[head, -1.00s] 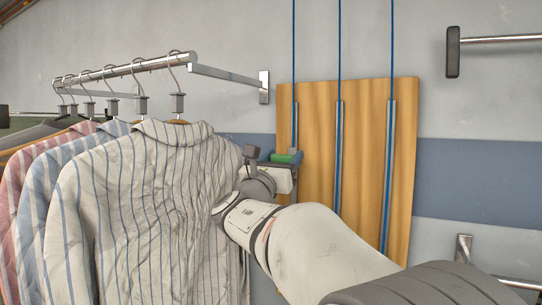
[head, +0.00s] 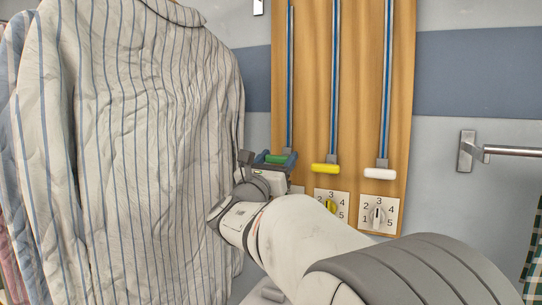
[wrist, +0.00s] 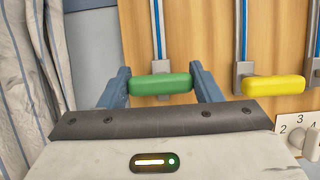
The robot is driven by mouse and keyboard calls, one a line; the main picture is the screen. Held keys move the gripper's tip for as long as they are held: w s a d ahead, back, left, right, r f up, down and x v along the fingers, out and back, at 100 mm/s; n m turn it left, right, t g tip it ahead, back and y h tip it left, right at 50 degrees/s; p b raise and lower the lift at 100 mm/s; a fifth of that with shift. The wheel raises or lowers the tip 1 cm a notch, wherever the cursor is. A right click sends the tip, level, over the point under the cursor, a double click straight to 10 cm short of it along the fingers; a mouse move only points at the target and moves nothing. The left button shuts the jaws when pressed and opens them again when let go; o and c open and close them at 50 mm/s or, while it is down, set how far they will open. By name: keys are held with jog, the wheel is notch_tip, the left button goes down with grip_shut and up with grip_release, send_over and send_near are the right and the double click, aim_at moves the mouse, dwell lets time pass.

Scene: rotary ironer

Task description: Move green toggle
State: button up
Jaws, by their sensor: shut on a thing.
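The green toggle (head: 281,158) is a short green bar at the lower end of the left metal rod, in front of a wooden board (head: 308,90). My gripper (head: 274,160) is shut on it. In the wrist view the green toggle (wrist: 160,84) lies crosswise between the two blue fingers of my gripper (wrist: 163,88). In the head view the green toggle hangs slightly higher than the yellow toggle (head: 325,168) and the white toggle (head: 379,174). My arm and gripper hide whatever is directly below the green toggle.
A striped shirt (head: 140,150) hangs close on the left. A metal wall bar (head: 515,151) sticks out at right.

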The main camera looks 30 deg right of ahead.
jog(key=shift+d+f+b, duration=0.1)
jog(key=shift+f+b, duration=0.2)
jog(key=shift+f, duration=0.5)
jog(key=o, duration=1.2)
jog(key=shift+w+d, duration=0.1)
jog(key=shift+d, duration=0.05)
jog(key=shift+o, duration=0.9)
jog(key=shift+r, duration=0.1)
jog(key=shift+a, duration=0.3)
jog(key=v, duration=0.7)
jog(key=shift+s+f, duration=0.25)
